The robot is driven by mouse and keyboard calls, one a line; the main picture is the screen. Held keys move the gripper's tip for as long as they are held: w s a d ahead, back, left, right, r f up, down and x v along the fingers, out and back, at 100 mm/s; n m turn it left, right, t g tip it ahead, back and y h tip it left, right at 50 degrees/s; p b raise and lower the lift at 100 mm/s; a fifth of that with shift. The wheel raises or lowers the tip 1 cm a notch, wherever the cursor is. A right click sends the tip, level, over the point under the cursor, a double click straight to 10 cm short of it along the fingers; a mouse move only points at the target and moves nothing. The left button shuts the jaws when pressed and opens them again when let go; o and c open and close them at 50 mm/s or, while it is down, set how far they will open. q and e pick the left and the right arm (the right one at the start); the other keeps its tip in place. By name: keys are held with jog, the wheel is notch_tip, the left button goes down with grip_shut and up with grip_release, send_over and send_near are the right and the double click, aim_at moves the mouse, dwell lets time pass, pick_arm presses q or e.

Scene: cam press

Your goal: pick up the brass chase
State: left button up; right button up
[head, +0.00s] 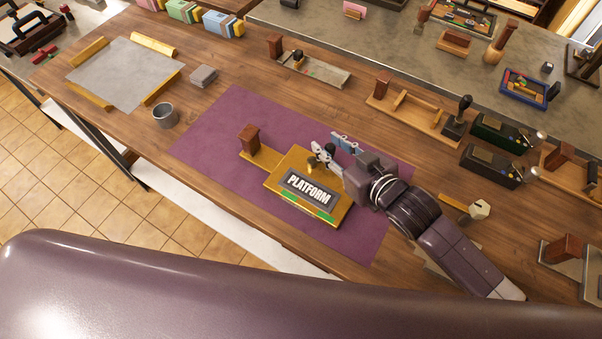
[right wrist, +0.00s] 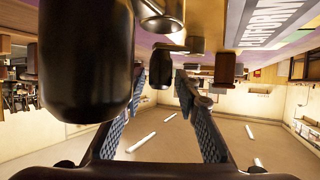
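The brass chase (head: 277,182) lies flat on the purple mat, with a dark plate of white letters reading PLATFORM set in it. A brown block (head: 249,138) stands at the end of its narrow left arm. A small brass knob (head: 311,166) rises near its far edge. My right gripper (head: 322,155) is over that far edge, close beside the knob. In the right wrist view its fingers (right wrist: 172,80) are apart with nothing between them, and the lettered plate (right wrist: 275,25) shows at top right. I cannot tell whether they touch the chase. My left gripper is not in view.
The purple mat (head: 215,127) is mostly bare to the left of the chase. A grey cup (head: 164,115) stands left of the mat. Wooden trays (head: 408,112) and dark boxes (head: 494,166) line the right side.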

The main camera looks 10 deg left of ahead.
grip_shut()
jog(key=shift+r, duration=0.1)
dwell(0.3)
jog(key=shift+r, duration=0.1)
